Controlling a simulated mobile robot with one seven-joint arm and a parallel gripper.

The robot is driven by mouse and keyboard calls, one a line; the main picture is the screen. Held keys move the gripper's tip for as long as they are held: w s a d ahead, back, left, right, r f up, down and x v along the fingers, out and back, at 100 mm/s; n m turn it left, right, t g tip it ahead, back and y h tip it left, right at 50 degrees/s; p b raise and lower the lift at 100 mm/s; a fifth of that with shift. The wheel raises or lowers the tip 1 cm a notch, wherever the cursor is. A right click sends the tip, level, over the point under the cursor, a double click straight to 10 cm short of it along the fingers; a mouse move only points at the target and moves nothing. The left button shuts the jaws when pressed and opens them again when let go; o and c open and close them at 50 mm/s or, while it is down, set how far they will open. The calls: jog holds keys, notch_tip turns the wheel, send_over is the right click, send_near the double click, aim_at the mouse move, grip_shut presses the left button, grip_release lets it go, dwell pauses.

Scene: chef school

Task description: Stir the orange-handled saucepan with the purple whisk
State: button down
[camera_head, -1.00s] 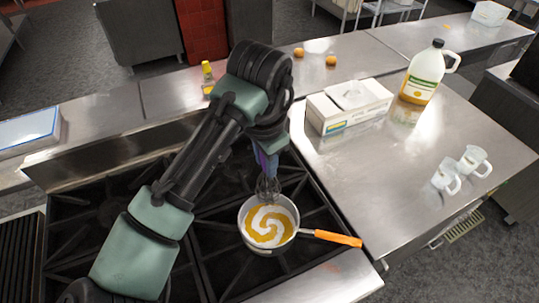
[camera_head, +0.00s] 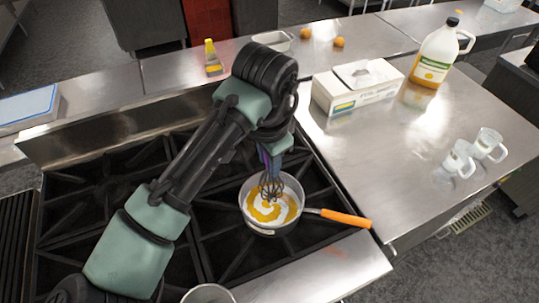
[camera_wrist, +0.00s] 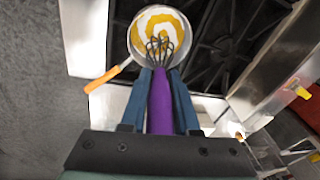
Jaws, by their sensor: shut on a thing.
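The saucepan (camera_head: 259,229) with an orange handle (camera_head: 345,219) sits on the black stove grate. It holds a swirl of white and yellow-orange contents, and its handle points right in the head view. My gripper (camera_wrist: 160,85) is shut on the purple handle of the whisk (camera_wrist: 161,105). The whisk's dark wire head (camera_head: 271,186) is over the pan, overlapping the swirl in both views. I cannot tell whether the wires touch the contents. The wrist view also shows the saucepan (camera_wrist: 135,65). My arm hides part of the stove.
A steel counter (camera_head: 400,165) right of the stove holds a white box (camera_head: 345,95), a jug (camera_head: 436,55) and two clear cups (camera_head: 487,144). A yellow-capped bottle (camera_head: 212,58) and two oranges stand on the back counter. Another pot rim (camera_head: 208,294) shows at the bottom edge.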

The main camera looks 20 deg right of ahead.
notch_tip(320, 180, down, 6)
jog(key=w+b, duration=0.1)
jog(key=b, duration=0.2)
jog(key=shift+d+f, duration=0.2)
jog(key=shift+d, duration=0.15)
jog(key=shift+w+d, duration=0.1)
